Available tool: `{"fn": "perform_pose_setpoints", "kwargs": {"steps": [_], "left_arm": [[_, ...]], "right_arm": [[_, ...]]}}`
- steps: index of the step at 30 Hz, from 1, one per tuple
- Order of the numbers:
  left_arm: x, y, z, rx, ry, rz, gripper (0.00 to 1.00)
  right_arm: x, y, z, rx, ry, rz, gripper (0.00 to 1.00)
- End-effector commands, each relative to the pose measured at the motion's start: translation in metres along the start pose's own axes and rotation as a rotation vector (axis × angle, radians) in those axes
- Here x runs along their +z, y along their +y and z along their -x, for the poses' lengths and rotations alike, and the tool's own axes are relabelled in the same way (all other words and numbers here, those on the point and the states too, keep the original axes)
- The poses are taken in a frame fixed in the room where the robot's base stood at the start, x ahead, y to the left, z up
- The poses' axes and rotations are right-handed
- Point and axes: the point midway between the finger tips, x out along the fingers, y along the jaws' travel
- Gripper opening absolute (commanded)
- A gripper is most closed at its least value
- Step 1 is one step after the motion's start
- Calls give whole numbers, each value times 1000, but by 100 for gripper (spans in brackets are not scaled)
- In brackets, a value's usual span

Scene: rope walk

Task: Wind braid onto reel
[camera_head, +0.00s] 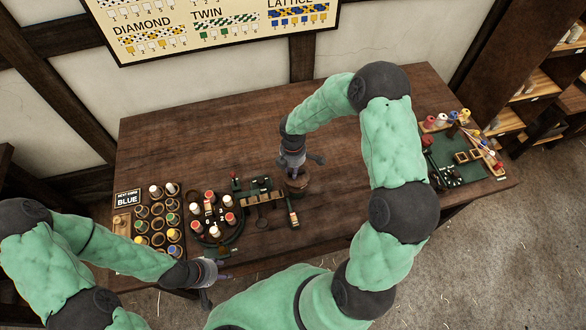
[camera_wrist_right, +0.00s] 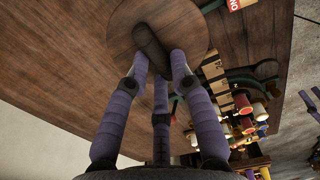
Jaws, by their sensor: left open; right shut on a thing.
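The reel (camera_head: 297,186) is a round wooden drum near the middle of the table. In the right wrist view its round wooden face (camera_wrist_right: 185,25) carries a dark rounded crank handle (camera_wrist_right: 150,40). My right gripper (camera_head: 295,165) is above the reel, and its purple fingers (camera_wrist_right: 159,62) are closed around that handle. My left gripper (camera_head: 207,285) is open at the table's front edge, apart from the reel. The braiding stand (camera_head: 240,235) is a dark round plate with several red-topped and white-topped bobbins, left of the reel. I cannot make out the braid in either view.
A wooden measuring strip (camera_head: 257,197) and green fittings lie between stand and reel. A rack of bobbins (camera_head: 157,225) and a "BLUE" sign (camera_head: 127,197) stand at left. A green mat (camera_head: 465,171) with spools lies at right. The table's back (camera_head: 220,140) is clear.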

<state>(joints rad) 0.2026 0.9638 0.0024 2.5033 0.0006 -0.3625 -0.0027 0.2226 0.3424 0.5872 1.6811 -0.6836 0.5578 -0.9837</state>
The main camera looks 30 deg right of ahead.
Motion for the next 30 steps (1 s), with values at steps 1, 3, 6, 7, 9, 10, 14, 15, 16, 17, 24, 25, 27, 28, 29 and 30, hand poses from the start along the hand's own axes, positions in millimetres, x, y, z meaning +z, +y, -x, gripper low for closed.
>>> {"fn": "perform_pose_setpoints", "kwargs": {"steps": [1, 3, 6, 7, 9, 10, 14, 15, 16, 17, 24, 25, 27, 28, 29, 30], "left_arm": [[0, 0, 0, 0, 0, 0, 48], [0, 0, 0, 0, 0, 0, 48], [0, 0, 0, 0, 0, 0, 48], [0, 0, 0, 0, 0, 0, 48], [0, 0, 0, 0, 0, 0, 48], [0, 0, 0, 0, 0, 0, 48], [0, 0, 0, 0, 0, 0, 48], [0, 0, 0, 0, 0, 0, 48], [0, 0, 0, 0, 0, 0, 48], [0, 0, 0, 0, 0, 0, 48], [0, 0, 0, 0, 0, 0, 48], [0, 0, 0, 0, 0, 0, 48], [0, 0, 0, 0, 0, 0, 48], [0, 0, 0, 0, 0, 0, 48], [0, 0, 0, 0, 0, 0, 48], [0, 0, 0, 0, 0, 0, 48]], "right_arm": [[0, 1, 0, 2, 0, 0, 0], [0, 1, 0, 1, 0, 0, 43], [0, 0, 0, 1, 0, -1, 48], [0, 0, 0, 1, 0, -1, 48], [0, 0, 0, 1, 0, -1, 48], [0, 0, 0, 1, 0, -1, 48], [0, 0, 1, 1, 0, -1, 48], [0, 0, 3, 1, 0, -1, 48], [0, 1, 5, 2, 0, -2, 48], [0, 1, 7, 3, 0, -2, 48], [0, 2, 47, 6, 0, -3, 48], [0, 2, 53, 6, -1, -1, 48], [0, 2, 68, 6, 1, -2, 48], [0, 2, 73, 6, 0, -2, 48], [0, 2, 79, 6, 0, -1, 48], [0, 1, 86, 4, 0, -1, 48]]}}
